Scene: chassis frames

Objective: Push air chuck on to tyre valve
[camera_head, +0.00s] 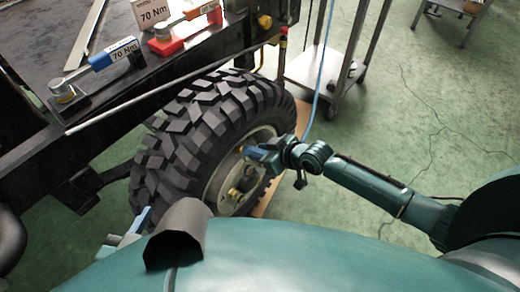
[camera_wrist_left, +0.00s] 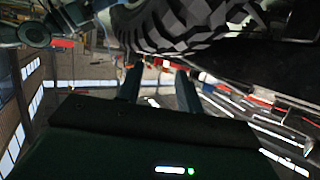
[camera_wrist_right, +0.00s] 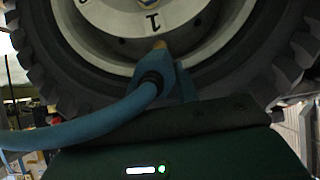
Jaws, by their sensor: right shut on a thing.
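The black knobbly tyre (camera_head: 205,125) stands on a pale rim (camera_head: 222,182). My right gripper (camera_head: 258,157) is at the rim's upper right side and is shut on the blue air chuck (camera_wrist_right: 158,76). In the right wrist view the chuck points at the rim, and a small brass tip (camera_wrist_right: 159,44) shows at its end. I cannot tell whether that tip is the valve or part of the chuck, or whether the two touch. My left gripper (camera_wrist_left: 158,80) is open and empty; in the head view it is mostly hidden behind my body, low at the left.
A blue hose (camera_wrist_right: 75,132) runs left from the chuck. A metal trolley (camera_head: 315,70) stands behind the tyre.

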